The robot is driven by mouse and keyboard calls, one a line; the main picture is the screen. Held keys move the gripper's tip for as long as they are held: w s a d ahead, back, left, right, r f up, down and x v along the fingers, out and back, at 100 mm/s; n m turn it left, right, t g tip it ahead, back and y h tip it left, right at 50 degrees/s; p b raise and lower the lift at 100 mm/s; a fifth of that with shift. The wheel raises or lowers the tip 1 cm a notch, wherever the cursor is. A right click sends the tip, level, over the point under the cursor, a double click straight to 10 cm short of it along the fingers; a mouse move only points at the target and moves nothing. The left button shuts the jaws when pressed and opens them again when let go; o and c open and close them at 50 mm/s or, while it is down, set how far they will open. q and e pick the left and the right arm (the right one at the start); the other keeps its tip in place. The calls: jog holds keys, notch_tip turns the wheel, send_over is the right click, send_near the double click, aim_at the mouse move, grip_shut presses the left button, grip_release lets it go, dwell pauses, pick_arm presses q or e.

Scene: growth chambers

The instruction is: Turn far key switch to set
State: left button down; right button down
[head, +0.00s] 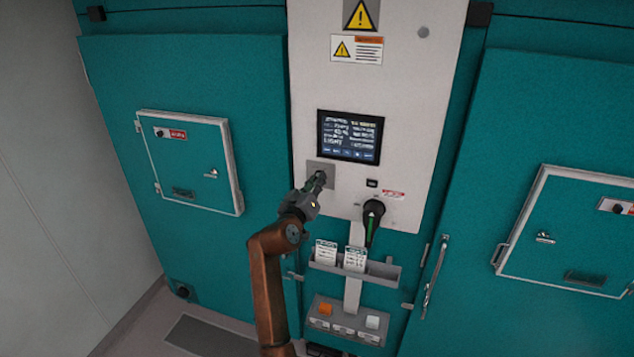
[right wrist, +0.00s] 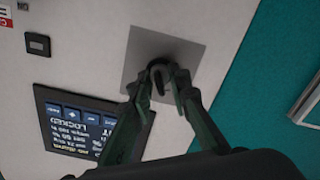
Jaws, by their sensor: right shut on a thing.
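The key switch sits on a square grey plate (head: 327,168) on the white control panel, just below the display. In the right wrist view the plate (right wrist: 183,50) shows with a dark rounded key (right wrist: 159,65) at its middle. My right gripper (head: 319,180) reaches up to the plate from below. Its two green fingers (right wrist: 163,80) close around the key at the tips. The fingers partly cover the key, so its exact angle is hard to tell. My left gripper is not in view.
The display (head: 349,137) is lit; in the right wrist view its screen (right wrist: 80,125) appears to read LOCKED. A black rotary handle (head: 373,215) stands right of the gripper. Below are a card holder (head: 383,271) and a grey button box (head: 347,322). Teal doors flank the panel.

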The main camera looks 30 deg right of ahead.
jog(key=shift+f+m+b, duration=0.15)
jog(key=shift+m+b, duration=0.15)
jog(key=shift+b, duration=0.4)
jog(key=m+b, duration=0.7)
jog(key=b, duration=0.3)
jog(key=shift+f, duration=0.1)
jog(key=m+b, duration=0.2)
jog(key=m, duration=0.1)
jog(key=shift+r+m+b, duration=0.2)
jog(key=shift+m+b, duration=0.5)
jog(key=c, duration=2.2)
grip_release()
jog(key=shift+d, duration=0.1)
